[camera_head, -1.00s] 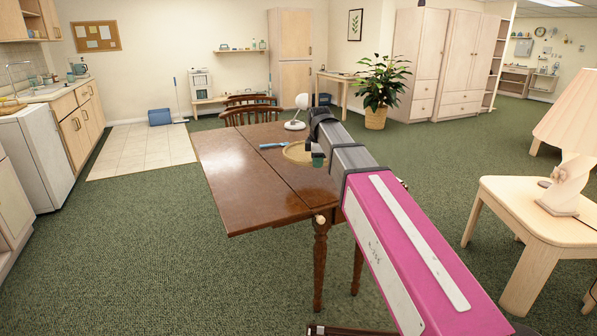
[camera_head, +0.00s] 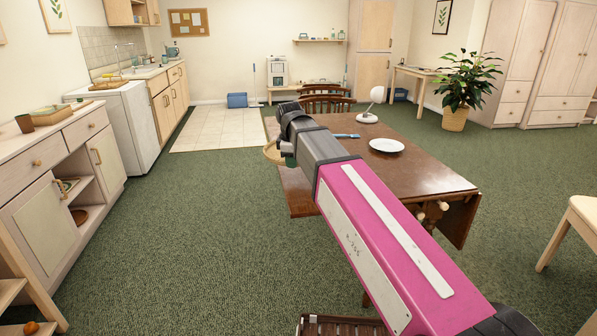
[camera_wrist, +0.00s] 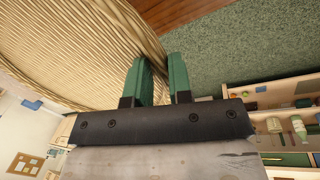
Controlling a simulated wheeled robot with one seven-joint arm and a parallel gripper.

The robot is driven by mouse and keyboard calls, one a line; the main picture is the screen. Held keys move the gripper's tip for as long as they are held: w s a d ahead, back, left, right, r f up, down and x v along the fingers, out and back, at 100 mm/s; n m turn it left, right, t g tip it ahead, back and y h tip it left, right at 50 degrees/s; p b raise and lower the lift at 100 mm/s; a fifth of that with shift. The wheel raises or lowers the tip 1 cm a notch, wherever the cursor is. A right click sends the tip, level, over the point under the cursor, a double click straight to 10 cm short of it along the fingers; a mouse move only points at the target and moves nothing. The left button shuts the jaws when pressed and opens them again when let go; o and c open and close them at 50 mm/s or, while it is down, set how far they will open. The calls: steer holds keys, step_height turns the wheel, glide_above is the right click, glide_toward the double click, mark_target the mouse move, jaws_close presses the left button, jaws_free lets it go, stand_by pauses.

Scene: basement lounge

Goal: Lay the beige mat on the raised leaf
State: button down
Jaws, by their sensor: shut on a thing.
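The beige mat (camera_wrist: 65,45) is woven and fills the upper left of the wrist view. In the head view a strip of the mat (camera_head: 271,153) shows left of my arm, which hides the rest. My gripper (camera_wrist: 160,72) has green fingers shut on the mat's edge; it also shows in the head view (camera_head: 290,158), near the table's left edge. The raised leaf (camera_head: 299,198) is the brown left part of the table, partly hidden behind my arm. Brown wood (camera_wrist: 180,12) shows beyond the mat in the wrist view. The mat is held up; its height above the leaf cannot be told.
A white plate (camera_head: 387,145), a blue-handled item (camera_head: 345,136) and a white lamp (camera_head: 371,108) are on the table. The right leaf (camera_head: 458,218) hangs down. Chairs (camera_head: 326,103) stand behind. Green carpet is clear between the table and the left cabinet (camera_head: 45,190).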

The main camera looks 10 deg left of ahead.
steer(key=shift+w+d+f, duration=0.15)
steer(key=shift+w+f, duration=0.1)
steer(key=shift+w, duration=0.05)
steer(key=w+d+f, duration=0.4)
steer(key=w, duration=0.1)
steer(key=w+d+f, duration=0.2)
steer(key=w, duration=0.1)
steer(key=shift+w+d+f, duration=0.1)
steer(key=shift+w+f, duration=0.1)
steer(key=shift+w, duration=0.05)
steer(key=shift+f, duration=2)
steer(key=c, duration=1)
jaws_free()
steer(key=shift+f, duration=0.1)
steer(key=shift+c, duration=0.2)
steer(key=r, duration=0.4)
steer(key=s+r, duration=0.1)
steer(key=r, duration=0.3)
steer(key=s+r, duration=0.1)
steer(key=r, duration=0.3)
